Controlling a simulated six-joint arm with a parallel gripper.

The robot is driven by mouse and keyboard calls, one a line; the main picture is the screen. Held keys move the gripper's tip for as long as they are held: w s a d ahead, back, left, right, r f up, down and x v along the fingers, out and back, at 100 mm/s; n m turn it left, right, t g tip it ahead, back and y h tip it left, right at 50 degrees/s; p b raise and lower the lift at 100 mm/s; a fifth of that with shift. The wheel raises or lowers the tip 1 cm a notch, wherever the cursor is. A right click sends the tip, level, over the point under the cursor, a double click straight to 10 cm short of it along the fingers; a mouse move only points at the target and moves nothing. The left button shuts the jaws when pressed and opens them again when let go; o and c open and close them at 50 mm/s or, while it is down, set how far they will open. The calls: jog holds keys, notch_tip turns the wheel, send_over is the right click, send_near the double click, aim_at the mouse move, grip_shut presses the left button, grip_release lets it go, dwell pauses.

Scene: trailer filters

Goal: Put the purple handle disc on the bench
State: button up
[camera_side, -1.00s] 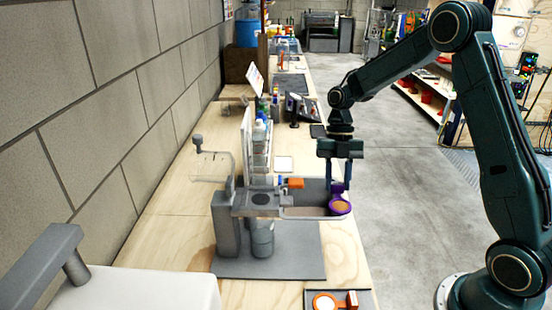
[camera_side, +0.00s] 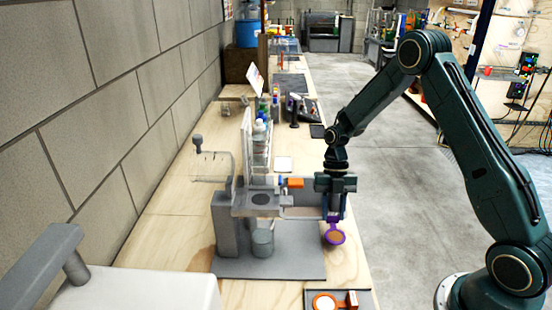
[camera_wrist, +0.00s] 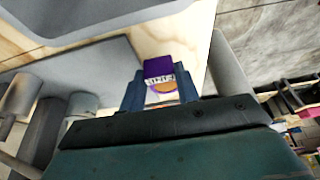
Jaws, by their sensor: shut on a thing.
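The purple handle disc (camera_side: 334,237) is a purple ring with an orange-brown face and a purple block handle. My gripper (camera_side: 334,214) points down and is shut on that handle. In the side view the disc hangs over the right edge strip of the wooden bench (camera_side: 349,258), right of the grey mat; I cannot tell whether it touches the wood. In the wrist view the purple handle (camera_wrist: 158,68) sits between the two blue fingers (camera_wrist: 158,90), with part of the orange-brown face below it. The fingers hide the handle's sides.
A grey stand (camera_side: 226,225) with a grey cylinder (camera_side: 262,243) is on a grey mat (camera_side: 290,265) left of my gripper. A grey bin (camera_side: 310,198) is just behind. An orange-white disc (camera_side: 325,302) lies on a dark tray at the front. Open floor lies right.

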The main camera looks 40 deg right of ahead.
aim_at(332, 219)
jog(key=shift+f, duration=1.4)
jog(key=shift+f, duration=0.1)
jog(key=o, duration=0.9)
jog(key=shift+o, duration=0.2)
jog(key=shift+w, duration=0.1)
jog(key=shift+w+r, duration=0.1)
jog(key=shift+r, duration=0.25)
jog(key=v, duration=1.1)
jog(key=shift+d+r, duration=0.15)
jog(key=shift+r, duration=0.05)
